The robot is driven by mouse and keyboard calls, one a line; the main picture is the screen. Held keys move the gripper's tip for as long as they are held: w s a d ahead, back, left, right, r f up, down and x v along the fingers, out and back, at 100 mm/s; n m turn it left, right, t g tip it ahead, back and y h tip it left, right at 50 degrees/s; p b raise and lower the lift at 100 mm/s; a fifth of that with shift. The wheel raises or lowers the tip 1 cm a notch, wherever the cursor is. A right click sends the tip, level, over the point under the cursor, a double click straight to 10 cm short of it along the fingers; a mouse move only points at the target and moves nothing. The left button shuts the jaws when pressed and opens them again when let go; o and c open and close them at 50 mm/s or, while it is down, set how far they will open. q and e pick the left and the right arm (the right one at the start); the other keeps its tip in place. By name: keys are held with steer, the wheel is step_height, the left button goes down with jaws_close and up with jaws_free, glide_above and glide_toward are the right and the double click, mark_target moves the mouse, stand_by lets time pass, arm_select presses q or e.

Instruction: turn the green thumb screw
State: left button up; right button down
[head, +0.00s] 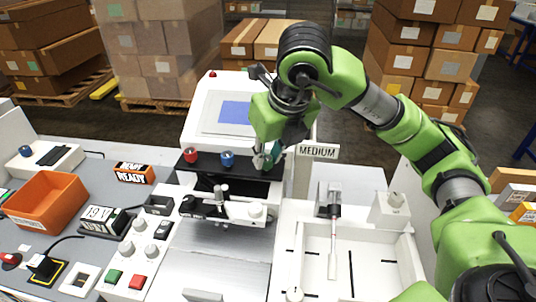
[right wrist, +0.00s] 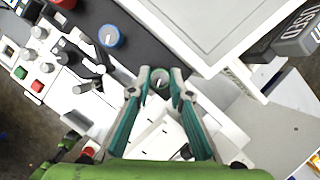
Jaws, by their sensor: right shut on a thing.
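The green thumb screw (right wrist: 160,78) shows in the right wrist view as a round green knob with a pale mark on top, on the black bar. My right gripper (right wrist: 160,88) is shut on it, with one fingertip on each side. In the head view my right gripper (head: 266,161) comes down on the right end of the black bar (head: 208,168) and mostly hides the green screw. My left gripper is not in view.
A blue thumb screw (head: 227,158) and a red one (head: 190,155) stand to the left on the same bar. A "MEDIUM" sign (head: 318,151) is close on the gripper's right. The plotter's pen carriage (head: 230,207) lies in front. An orange bin (head: 47,203) stands at left.

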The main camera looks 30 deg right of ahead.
steer(key=shift+w+r, duration=0.1)
steer(key=shift+r, duration=0.05)
steer(key=c, duration=1.8)
jaws_free()
steer(key=shift+c, duration=0.2)
steer(key=v, duration=1.2)
